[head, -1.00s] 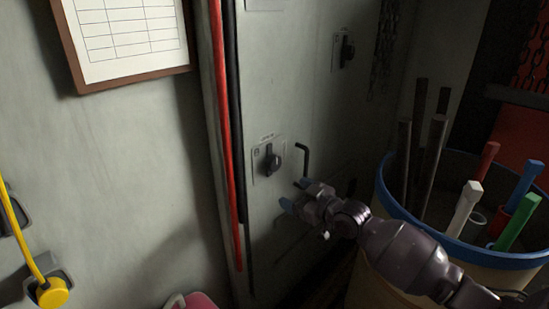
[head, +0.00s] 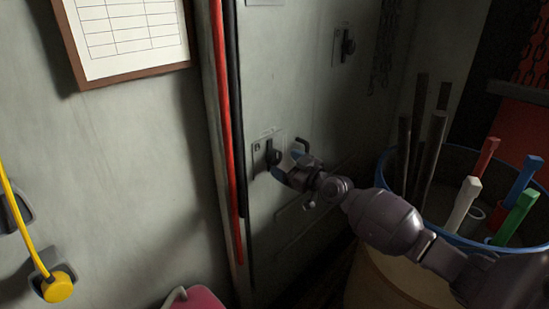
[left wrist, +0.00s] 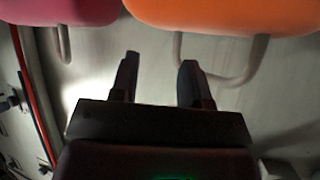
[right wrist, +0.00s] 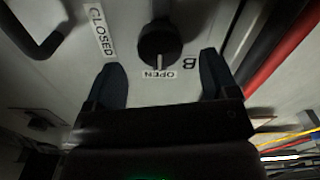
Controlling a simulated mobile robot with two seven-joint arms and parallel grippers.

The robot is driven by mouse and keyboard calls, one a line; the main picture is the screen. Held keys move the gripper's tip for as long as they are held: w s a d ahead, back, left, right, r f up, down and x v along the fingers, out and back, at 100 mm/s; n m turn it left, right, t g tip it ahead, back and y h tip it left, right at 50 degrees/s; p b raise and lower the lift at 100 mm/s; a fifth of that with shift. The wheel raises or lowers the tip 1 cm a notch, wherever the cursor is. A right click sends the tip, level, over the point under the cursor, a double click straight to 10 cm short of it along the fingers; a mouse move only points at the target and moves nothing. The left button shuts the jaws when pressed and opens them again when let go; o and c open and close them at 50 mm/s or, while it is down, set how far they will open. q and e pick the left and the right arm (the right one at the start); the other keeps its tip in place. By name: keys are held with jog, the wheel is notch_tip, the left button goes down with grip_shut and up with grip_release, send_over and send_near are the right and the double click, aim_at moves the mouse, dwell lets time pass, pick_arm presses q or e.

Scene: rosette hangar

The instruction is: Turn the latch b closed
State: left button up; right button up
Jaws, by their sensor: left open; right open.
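Latch b is a dark round knob (right wrist: 160,42) on a plate marked B, on the grey panel; it also shows in the head view (head: 272,153). Its light pointer mark faces the OPEN label (right wrist: 158,75). The CLOSED label (right wrist: 97,30) is to the left in the right wrist view. My right gripper (right wrist: 161,62) is open, with its blue-tipped fingers either side of the OPEN label and just short of the knob; I cannot tell if they touch it. In the head view it is right beside the latch (head: 287,166). My left gripper (left wrist: 160,62) is open and empty.
A dark bent handle (head: 302,144) is close to the right gripper. Red and black pipes (head: 222,130) run left of the latch. Another latch (head: 346,46) is higher up. A blue-rimmed barrel (head: 384,165) with several bars stands right. Pink (left wrist: 70,10) and orange (left wrist: 225,14) objects are near my left gripper.

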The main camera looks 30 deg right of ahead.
aim_at(277, 159)
jog(key=shift+x, duration=2.6)
jog(key=c, duration=0.9)
